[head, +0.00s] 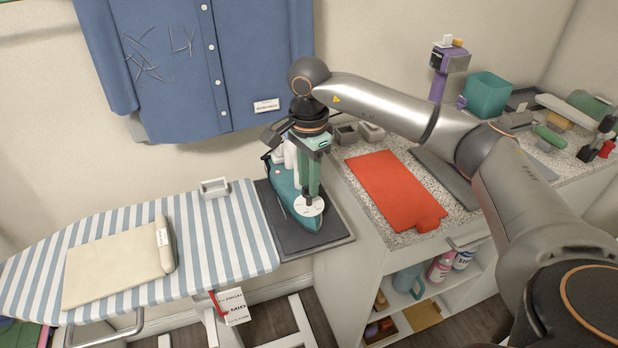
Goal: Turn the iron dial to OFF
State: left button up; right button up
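The teal iron (284,190) rests on a dark pad at the right end of the ironing board. A round white dial disc (312,208) with small markings sits on its front part; the markings are too small to read. My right gripper (309,196) points down from above, its green fingers over the middle of the dial. The fingertips are at or very near the disc and hide its centre, so I cannot tell whether they grip the knob. My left gripper is not in view.
The striped ironing board (235,235) holds a beige folded item (115,265) and a small grey tray (214,188). A blue shirt (205,70) hangs behind. The speckled counter (362,148) at the right holds a red mat (390,185), a teal bin (487,95) and several tools.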

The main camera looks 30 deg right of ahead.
jog(key=shift+o, duration=0.9)
notch_tip(320, 180, up, 12)
jog(key=shift+r, duration=0.25)
